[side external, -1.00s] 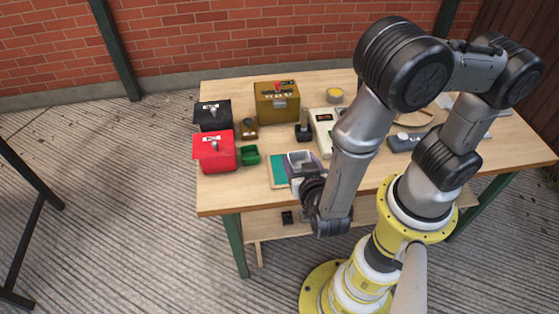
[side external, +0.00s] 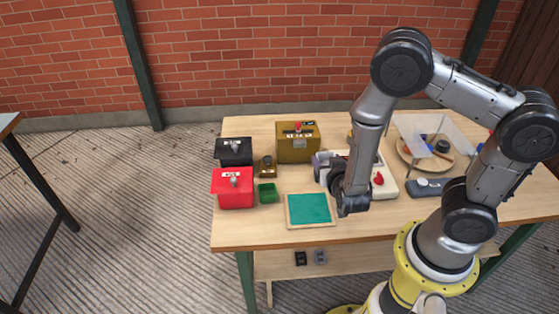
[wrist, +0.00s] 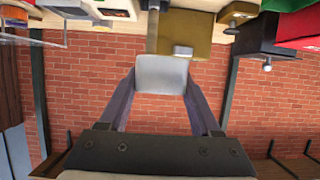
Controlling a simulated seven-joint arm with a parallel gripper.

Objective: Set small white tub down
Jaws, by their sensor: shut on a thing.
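The small white tub (wrist: 161,74) is between the two fingers of my gripper (wrist: 161,88) in the wrist view. My gripper (side external: 322,168) is shut on it and holds it up in front of the brick wall background. In the side external view the gripper is at the left edge of the white device, right of and behind the teal mat. My wrist mostly hides the tub there, and its exact height above the table is hard to tell.
The teal mat (side external: 310,209) lies bare at the table's front. A red box (side external: 235,190), black box (side external: 233,152), green tray (side external: 267,193) and brass box (side external: 298,146) stand left and behind. A white device with a red knob (side external: 383,189) and a round board (side external: 425,154) are right.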

